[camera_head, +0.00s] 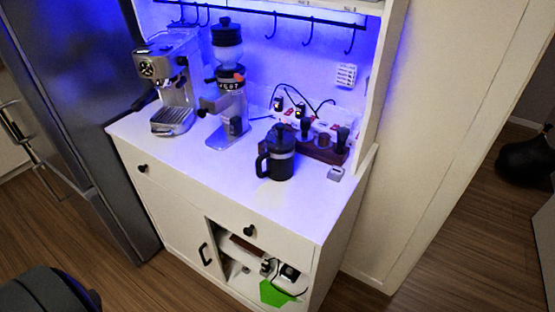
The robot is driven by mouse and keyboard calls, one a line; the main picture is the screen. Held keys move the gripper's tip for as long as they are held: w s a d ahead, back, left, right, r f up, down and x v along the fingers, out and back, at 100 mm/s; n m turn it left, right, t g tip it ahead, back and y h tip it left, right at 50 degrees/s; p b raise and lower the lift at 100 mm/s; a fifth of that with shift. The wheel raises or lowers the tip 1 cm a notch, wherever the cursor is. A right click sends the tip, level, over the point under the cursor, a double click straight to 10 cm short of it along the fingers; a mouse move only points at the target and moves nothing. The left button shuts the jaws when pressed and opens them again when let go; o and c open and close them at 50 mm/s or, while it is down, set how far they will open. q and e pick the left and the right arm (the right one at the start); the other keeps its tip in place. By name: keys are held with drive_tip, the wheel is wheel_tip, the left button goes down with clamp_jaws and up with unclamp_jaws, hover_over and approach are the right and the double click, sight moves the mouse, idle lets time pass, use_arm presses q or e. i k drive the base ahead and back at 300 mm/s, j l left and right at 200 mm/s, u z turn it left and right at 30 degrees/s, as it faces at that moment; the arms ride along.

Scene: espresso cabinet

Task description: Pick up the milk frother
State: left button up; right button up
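A black jug-shaped vessel (280,158) with a lid and a loop handle on its left side stands upright on the white counter, right of centre. It looks like the milk frother, though I cannot tell for sure. Nothing is touching it from the front. Neither of my grippers shows in this view.
An espresso machine (170,85) and a coffee grinder (228,100) stand on the counter (185,165) to the left. Dark tools in a brown holder (315,147) and a small light box (336,173) are close by. Hooks hang above; a fridge (75,110) borders the left.

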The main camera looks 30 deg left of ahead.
sight(279, 164)
drive_tip(key=l+u, duration=0.15)
drive_tip(key=l, duration=0.35)
drive_tip(key=k+l+u, duration=0.15)
drive_tip(key=l, duration=0.35)
drive_tip(key=l+u, duration=0.15)
drive_tip(key=l, duration=0.35)
drive_tip(key=k+l+u, duration=0.15)
drive_tip(key=l, duration=0.3)
